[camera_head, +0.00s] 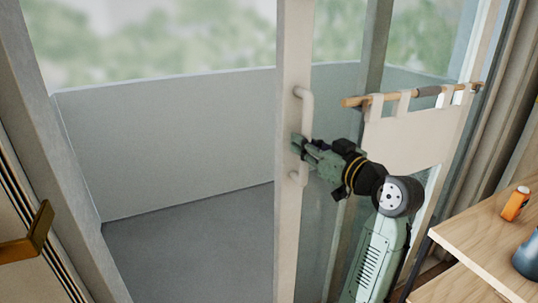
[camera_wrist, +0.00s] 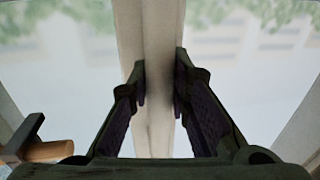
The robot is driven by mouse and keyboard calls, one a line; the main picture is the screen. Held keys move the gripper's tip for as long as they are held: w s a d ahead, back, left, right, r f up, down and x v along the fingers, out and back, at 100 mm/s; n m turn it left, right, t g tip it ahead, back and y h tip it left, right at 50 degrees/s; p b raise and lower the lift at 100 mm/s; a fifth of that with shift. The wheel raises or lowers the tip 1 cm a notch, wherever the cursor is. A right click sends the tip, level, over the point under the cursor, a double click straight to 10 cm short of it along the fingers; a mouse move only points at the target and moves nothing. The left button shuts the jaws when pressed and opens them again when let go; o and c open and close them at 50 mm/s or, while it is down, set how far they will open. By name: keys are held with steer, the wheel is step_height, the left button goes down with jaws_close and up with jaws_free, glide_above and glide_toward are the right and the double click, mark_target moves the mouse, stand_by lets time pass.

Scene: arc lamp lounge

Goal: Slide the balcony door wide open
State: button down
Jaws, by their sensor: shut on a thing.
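The balcony door is a glass panel with a pale upright edge (camera_head: 291,225), standing at the middle of the head view. A pale vertical pull handle (camera_head: 306,108) is fixed on that edge. My gripper (camera_head: 300,146) reaches in from the right and is shut on the handle at about its mid-height, hiding that part. In the wrist view, the two dark fingers of my gripper (camera_wrist: 160,88) lie on either side of the pale upright handle. Left of the door edge is a wide gap, through which the grey balcony floor (camera_head: 195,245) shows.
A pale balcony wall (camera_head: 170,135) stands beyond the gap. A wooden rod (camera_head: 357,101) with a cream cloth (camera_head: 405,140) hangs right of the handle, close to my arm. A wooden shelf (camera_head: 485,235) with an orange object (camera_head: 515,204) stands at the right. A brass lever (camera_head: 35,235) juts in at left.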

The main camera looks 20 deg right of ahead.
steer(key=shift+d, duration=1.25)
steer(key=c, duration=1.5)
jaws_free()
steer(key=shift+d, duration=0.15)
steer(key=shift+o, duration=0.2)
steer(key=v, duration=1.2)
steer(key=shift+d, duration=0.1)
